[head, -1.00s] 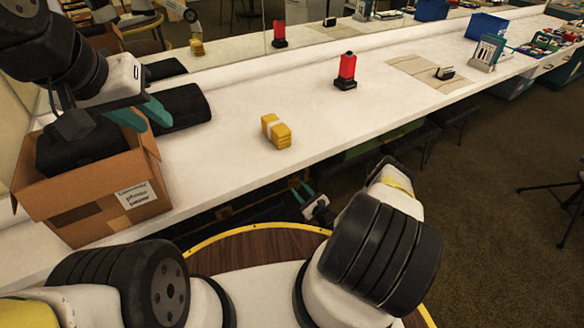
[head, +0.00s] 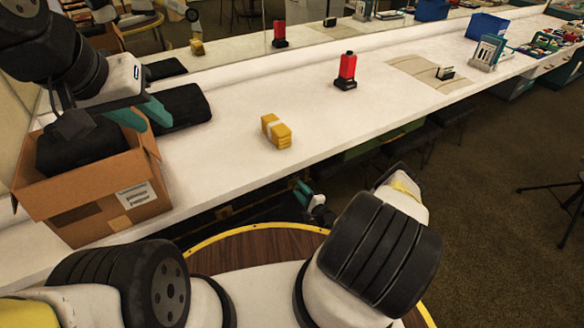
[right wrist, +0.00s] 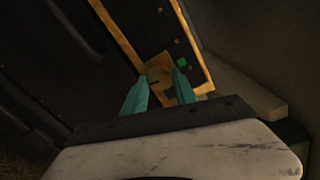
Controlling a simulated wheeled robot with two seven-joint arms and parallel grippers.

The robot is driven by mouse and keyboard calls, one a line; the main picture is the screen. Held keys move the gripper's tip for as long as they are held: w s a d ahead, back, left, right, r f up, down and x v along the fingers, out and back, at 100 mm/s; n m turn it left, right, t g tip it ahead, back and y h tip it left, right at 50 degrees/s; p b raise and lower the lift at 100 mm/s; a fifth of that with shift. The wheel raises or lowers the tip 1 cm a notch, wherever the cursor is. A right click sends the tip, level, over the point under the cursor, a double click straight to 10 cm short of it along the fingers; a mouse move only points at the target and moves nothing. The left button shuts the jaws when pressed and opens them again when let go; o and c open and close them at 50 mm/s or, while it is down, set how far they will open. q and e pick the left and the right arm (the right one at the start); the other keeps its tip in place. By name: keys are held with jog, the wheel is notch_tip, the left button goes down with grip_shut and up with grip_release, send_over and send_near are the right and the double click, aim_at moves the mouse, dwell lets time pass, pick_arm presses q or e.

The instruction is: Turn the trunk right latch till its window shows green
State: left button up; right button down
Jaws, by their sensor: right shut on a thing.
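The trunk (right wrist: 95,55) is dark with brass edging and fills much of the right wrist view. Its right latch (right wrist: 160,77) is a brass piece near the trunk's corner edge. A small green window (right wrist: 182,62) shows beside the latch. The teal fingers of my right gripper (right wrist: 158,92) are shut on the latch, one on each side. In the head view my right gripper (head: 306,192) is low, below the counter's front edge. My left gripper (head: 141,112) is open over the cardboard box, with its teal fingers apart.
The cardboard box (head: 85,205) stands at the left end of the white counter (head: 225,110). A yellow banded stack (head: 276,131) and a red lamp-like prop (head: 346,70) stand on the counter. A black case (head: 180,106) lies behind the box.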

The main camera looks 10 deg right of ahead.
jog(key=shift+n, duration=0.6)
jog(key=c, duration=1)
grip_release()
jog(key=v, duration=0.8)
